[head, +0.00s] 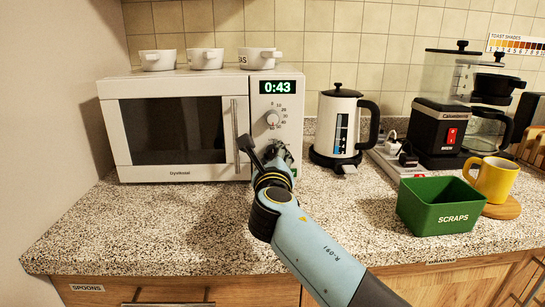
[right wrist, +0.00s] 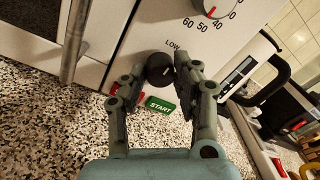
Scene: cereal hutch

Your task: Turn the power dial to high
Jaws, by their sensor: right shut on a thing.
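The white microwave (head: 240,125) stands at the left of the counter, with its door shut and its display reading 0:43. Its dark round power dial (right wrist: 158,66) shows in the right wrist view, with a LOW label just above it and a small pale mark on its face. My right gripper (right wrist: 159,82) is shut on the dial, one finger on each side. In the head view my right gripper (head: 273,158) is at the lower control panel and hides the dial. Any HIGH label is hidden. My left gripper is out of view.
The timer dial (head: 272,119) is above the power dial; a green START button (right wrist: 160,104) and a red button are below. A kettle (head: 340,125) stands right of the microwave. A green scraps bin (head: 437,207) and yellow mug (head: 494,180) are farther right. The front left counter is clear.

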